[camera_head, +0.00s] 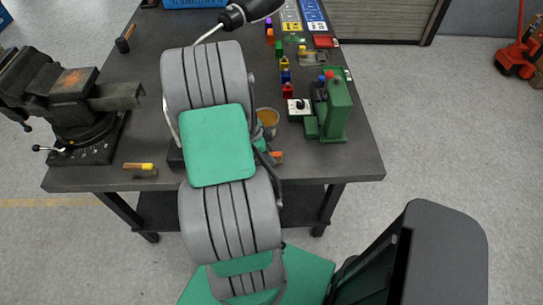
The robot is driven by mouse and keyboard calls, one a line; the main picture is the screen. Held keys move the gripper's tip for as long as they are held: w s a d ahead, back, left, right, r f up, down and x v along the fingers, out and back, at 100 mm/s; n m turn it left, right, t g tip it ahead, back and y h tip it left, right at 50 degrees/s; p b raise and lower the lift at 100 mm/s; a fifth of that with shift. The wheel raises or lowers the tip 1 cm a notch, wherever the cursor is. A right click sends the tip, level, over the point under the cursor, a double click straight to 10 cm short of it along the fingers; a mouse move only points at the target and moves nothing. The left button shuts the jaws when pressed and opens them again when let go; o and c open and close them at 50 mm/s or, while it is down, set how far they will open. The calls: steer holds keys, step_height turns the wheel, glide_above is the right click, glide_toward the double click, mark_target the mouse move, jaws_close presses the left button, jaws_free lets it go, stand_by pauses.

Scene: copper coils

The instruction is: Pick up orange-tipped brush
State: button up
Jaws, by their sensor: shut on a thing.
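The orange tip of the orange-tipped brush (277,157) shows just right of my arm, near the front of the dark table (350,165). The rest of the brush is hidden behind my arm. My gripper (263,153) is mostly hidden behind my arm's grey and green links; only a dark part of it shows beside the orange tip. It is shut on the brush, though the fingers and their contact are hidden. Whether the brush touches the tabletop cannot be told.
A dark vise (75,100) stands at the left. A green machine (333,110) stands at the right, with small coloured blocks (285,75) behind. An amber cup (268,117) is close to my arm.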

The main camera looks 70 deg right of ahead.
mark_target(273, 154)
jaws_close()
steer(key=shift+r, duration=0.1)
steer(key=shift+d+r, duration=0.1)
steer(key=shift+r, duration=0.2)
steer(key=r, duration=0.1)
steer(key=r+b, duration=0.1)
steer(key=r, duration=0.1)
steer(key=shift+w+a, duration=0.1)
steer(key=shift+a, duration=0.15)
steer(key=a+r+b, duration=0.1)
steer(key=a+r, duration=0.3)
steer(key=a, duration=0.3)
steer(key=s+a+r+b, duration=0.1)
steer(key=a+r, duration=0.4)
steer(key=a, duration=0.1)
steer(key=shift+a+r, duration=0.15)
steer(key=shift+a, duration=0.2)
